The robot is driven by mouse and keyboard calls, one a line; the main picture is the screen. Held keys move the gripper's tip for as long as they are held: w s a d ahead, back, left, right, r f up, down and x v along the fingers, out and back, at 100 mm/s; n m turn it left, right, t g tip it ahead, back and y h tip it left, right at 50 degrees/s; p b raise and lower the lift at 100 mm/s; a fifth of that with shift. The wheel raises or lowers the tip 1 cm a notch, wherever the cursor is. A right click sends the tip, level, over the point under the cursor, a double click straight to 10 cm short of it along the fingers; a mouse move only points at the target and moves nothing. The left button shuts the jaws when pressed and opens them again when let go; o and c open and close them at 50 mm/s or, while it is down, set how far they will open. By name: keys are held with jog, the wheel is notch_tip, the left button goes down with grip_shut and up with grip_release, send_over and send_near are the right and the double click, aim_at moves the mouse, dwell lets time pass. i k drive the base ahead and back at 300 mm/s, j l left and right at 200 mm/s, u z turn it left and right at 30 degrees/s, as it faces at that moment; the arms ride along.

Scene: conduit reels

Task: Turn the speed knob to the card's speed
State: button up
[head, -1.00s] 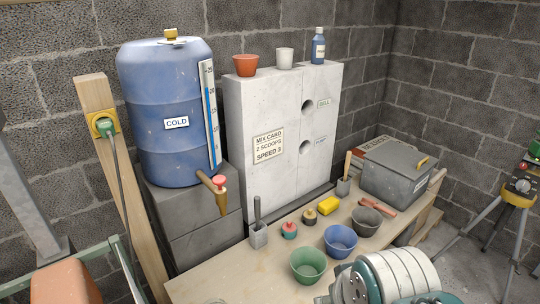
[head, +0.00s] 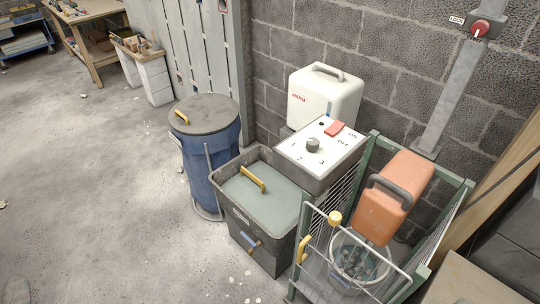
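A dark grey knob (head: 313,145) stands on the white sloped top of a control box (head: 287,146), in the middle right of the head view. Small numbers are printed around it, but most are too small to read surely. I cannot tell which one the knob points to. My gripper is not in view.
An orange machine (head: 398,189) with a bucket (head: 357,262) below stands in a green cage (head: 372,150) right of the box. A lidded grey bin (head: 262,205) and blue drum (head: 208,160) stand left. A red knob (head: 480,29) labelled LOCK is upper right. The left floor is mostly clear.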

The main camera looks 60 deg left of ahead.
aim_at(312, 143)
jog(key=u, duration=1.9)
jog(key=i+j+z, duration=0.15)
jog(key=j+z, duration=0.25)
jog(key=i+j+z, duration=0.15)
jog(key=j+z, duration=0.15)
jog(key=z, duration=0.15)
